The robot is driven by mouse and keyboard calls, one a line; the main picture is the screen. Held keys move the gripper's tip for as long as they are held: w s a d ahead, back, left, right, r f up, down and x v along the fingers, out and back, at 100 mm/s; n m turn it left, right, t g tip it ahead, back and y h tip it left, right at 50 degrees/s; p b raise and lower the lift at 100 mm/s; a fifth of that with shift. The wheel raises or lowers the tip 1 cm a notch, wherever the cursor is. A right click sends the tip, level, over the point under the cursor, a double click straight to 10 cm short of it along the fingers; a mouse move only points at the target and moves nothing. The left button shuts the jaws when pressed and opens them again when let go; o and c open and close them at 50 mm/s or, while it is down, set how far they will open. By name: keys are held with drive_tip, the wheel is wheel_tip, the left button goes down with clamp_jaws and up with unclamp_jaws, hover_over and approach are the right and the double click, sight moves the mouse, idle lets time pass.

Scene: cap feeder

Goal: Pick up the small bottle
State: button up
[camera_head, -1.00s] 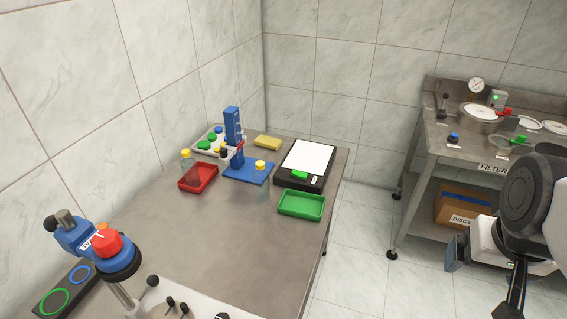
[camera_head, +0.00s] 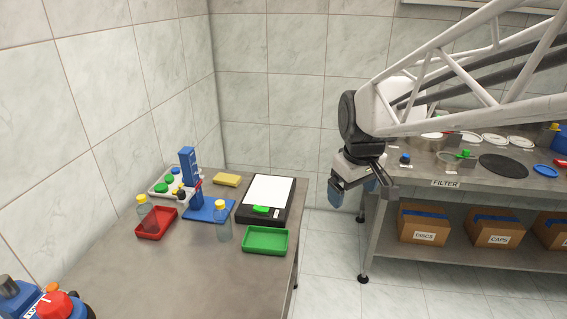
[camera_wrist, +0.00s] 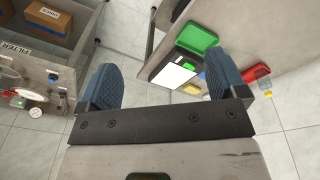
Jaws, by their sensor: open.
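Two small clear bottles with yellow caps are on the left table in the head view. One bottle (camera_head: 223,226) stands upright in front of the blue stand (camera_head: 190,175). The other bottle (camera_head: 144,213) is at the red tray (camera_head: 156,229); one bottle also shows at the right edge in the wrist view (camera_wrist: 265,85). I cannot tell which one is meant. My gripper (camera_head: 345,196) hangs over the gap between the tables, right of and well apart from both bottles. Its fingers (camera_wrist: 162,82) are spread with nothing between them.
A green tray (camera_head: 265,247) and a black scale (camera_head: 283,212) with a white top lie right of the upright bottle. A yellow sponge (camera_head: 227,180) is behind. The right steel bench (camera_head: 440,183) stands beyond the gap.

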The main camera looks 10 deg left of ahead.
drive_tip(key=w+a+f+n, duration=0.3)
drive_tip(key=w+a, duration=0.4)
drive_tip(key=a, duration=0.2)
drive_tip(key=n+g, duration=0.2)
drive_tip(key=n, duration=0.7)
hover_over(220, 210)
drive_tip(key=w, duration=0.1)
wheel_tip(220, 210, down, 14)
drive_tip(key=shift+a+f, duration=0.1)
drive_tip(key=shift+f, duration=0.05)
drive_tip(key=shift+f, duration=0.1)
drive_tip(key=shift+f, duration=1.25)
drive_tip(key=shift+w+a+f, duration=0.1)
drive_tip(key=shift+a+f, duration=0.05)
drive_tip(key=shift+f, duration=2.45)
